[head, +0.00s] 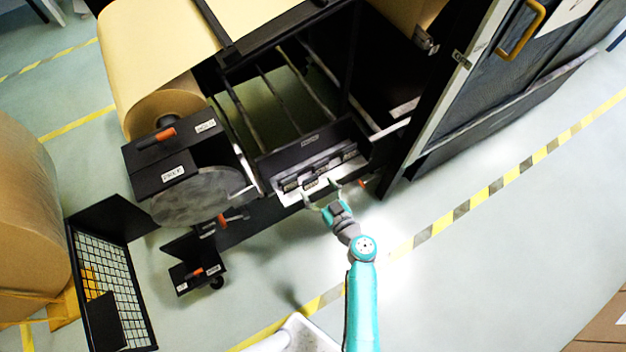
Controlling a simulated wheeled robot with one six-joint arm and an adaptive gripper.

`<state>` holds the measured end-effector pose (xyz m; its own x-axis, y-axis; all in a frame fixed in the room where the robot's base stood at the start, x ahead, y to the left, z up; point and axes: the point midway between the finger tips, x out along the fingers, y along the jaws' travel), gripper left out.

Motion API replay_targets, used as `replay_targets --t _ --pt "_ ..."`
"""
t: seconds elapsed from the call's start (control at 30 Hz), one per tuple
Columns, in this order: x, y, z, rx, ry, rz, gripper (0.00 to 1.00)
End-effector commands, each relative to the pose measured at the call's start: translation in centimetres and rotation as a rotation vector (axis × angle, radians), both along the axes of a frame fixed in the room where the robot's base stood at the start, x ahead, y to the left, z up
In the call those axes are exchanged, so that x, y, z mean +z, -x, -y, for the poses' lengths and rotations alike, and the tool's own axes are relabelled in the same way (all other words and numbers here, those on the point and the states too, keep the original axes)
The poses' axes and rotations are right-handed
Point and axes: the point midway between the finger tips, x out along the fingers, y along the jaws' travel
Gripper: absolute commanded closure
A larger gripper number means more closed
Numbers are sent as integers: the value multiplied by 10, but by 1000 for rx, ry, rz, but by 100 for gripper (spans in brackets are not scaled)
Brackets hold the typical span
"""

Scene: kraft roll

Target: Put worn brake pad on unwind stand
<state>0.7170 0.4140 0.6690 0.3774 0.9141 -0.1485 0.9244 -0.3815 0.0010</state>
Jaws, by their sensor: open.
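The unwind stand (216,218) appears to be the black frame that carries the large kraft roll (165,45), with a grey disc (197,196) on its near side. A black holder (300,152) with a pale front ledge is fixed on the machine, and several small dark pad-like blocks (318,172) sit in a row in it. I cannot tell which one, if any, is the worn brake pad. My gripper (320,191) is open, its two pale fingers at the ledge just in front of these blocks. Contact with a block cannot be made out.
Another kraft roll (28,215) is at the left edge. A tall dark panel (478,75) rises at right.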

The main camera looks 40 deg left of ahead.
Motion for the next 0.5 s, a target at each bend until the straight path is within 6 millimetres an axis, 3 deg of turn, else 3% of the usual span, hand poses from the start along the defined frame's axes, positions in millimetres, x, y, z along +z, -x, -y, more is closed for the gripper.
replay_targets --t 0.2,0.5 --pt "6 16 43 -4 0 -2 18" --pt "12 29 73 -3 -1 -1 18"
